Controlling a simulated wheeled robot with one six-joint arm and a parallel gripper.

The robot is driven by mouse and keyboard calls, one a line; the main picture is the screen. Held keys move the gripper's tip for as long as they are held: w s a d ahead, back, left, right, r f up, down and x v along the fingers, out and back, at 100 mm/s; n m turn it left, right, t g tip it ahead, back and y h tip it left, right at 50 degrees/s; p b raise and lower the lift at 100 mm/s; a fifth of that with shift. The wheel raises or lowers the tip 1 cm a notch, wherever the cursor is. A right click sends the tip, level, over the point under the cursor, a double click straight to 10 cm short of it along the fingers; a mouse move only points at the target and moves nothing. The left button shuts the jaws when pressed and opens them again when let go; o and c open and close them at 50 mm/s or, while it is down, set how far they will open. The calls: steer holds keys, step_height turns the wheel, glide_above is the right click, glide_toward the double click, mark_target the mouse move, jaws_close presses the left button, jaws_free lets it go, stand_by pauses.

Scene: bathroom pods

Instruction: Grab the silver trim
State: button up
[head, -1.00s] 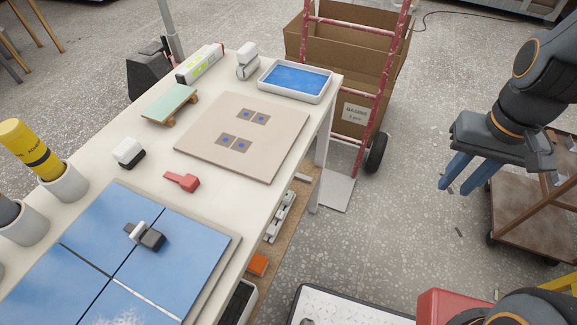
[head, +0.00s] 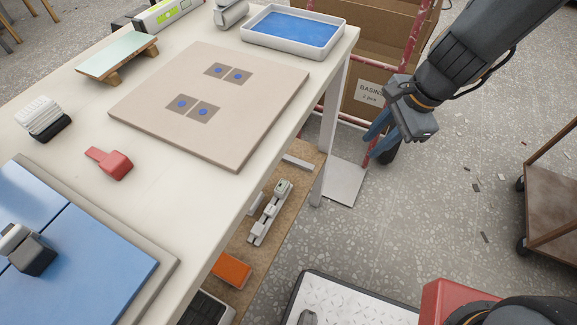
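I cannot pick out the silver trim with certainty. A short pale grey strip (head: 301,164) lies at the far end of the lower wooden shelf, under the table; it may be the trim, but it is too small to tell. My gripper (head: 373,144) hangs to the right of the table, above the floor and in front of the cart. Its two blue fingers point down and stand apart, with nothing seen between them. It is well clear of the strip and of the table.
The white table (head: 190,215) bears a beige board (head: 150,110), a blue-filled tray (head: 293,50), a red tool (head: 110,163) and blue tiles (head: 85,265). The shelf holds an orange block (head: 231,270). A brown cart (head: 552,195) stands right.

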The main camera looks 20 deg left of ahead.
mark_target(312, 169)
steer(key=shift+w+a+f+m+y+b, duration=0.2)
steer(key=shift+w+a+f+m+b, duration=0.85)
steer(key=shift+a+f+b, duration=2.15)
steer(key=shift+w+a+f+m+y+b, duration=0.2)
steer(key=shift+w+a+f+m+b, duration=0.85)
steer(key=shift+f, duration=3.8)
steer(key=shift+w+a+f+m+y+b, duration=0.25)
steer(key=shift+a+f+m+b, duration=1.55)
steer(key=shift+a+f+b, duration=1.6)
steer(key=shift+d+f+p, duration=0.6)
steer(key=shift+f+p, duration=0.05)
steer(key=shift+p, duration=0.1)
jaws_close()
